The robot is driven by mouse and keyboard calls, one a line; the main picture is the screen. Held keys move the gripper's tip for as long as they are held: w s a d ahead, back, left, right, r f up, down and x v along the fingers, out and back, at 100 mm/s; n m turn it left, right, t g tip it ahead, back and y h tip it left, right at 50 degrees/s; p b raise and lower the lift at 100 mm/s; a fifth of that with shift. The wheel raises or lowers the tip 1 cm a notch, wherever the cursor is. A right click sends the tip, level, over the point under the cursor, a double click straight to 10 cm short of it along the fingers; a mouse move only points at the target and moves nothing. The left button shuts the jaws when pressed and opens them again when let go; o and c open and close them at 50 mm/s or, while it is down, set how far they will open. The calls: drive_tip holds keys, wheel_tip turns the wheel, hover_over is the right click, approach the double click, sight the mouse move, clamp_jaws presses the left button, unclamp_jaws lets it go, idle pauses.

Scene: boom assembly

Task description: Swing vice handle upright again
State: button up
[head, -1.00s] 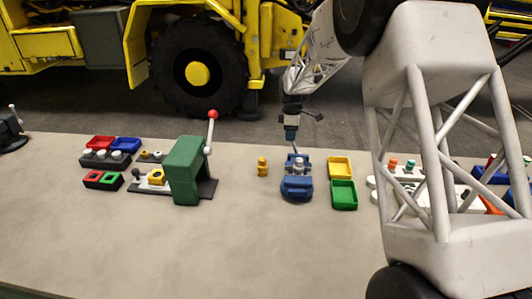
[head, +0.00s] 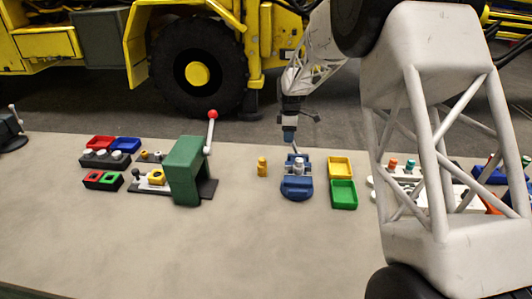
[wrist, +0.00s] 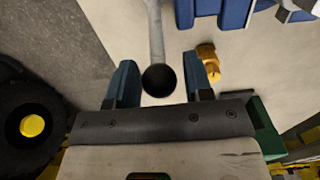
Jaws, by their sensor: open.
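The blue vice (head: 297,188) stands on the bench right of centre in the head view, with a pale grey workpiece in its jaws. Part of its blue body shows at the top of the wrist view (wrist: 235,12). The vice handle is a pale grey rod (wrist: 156,35) with a dark round knob (wrist: 159,80). In the wrist view the knob lies between the two blue fingers of my gripper (wrist: 160,85), close to the left finger, with a small gap to the right one. In the head view my gripper (head: 289,136) is low behind the vice, and the handle is mostly hidden.
A yellow brass-like piece (head: 262,167) stands left of the vice. Yellow (head: 340,167) and green (head: 343,195) trays lie to its right. A green press (head: 183,171) with a red-knobbed lever (head: 210,130) stands further left. The front of the bench is clear.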

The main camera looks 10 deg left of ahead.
drive_tip(key=shift+c, duration=0.2)
drive_tip(key=c, duration=0.4)
drive_tip(key=shift+d, duration=0.15)
drive_tip(key=shift+d+r, duration=0.25)
drive_tip(key=shift+d, duration=0.85)
drive_tip(key=shift+d, duration=0.2)
drive_tip(key=shift+s+d, duration=0.1)
drive_tip(key=shift+d, duration=0.75)
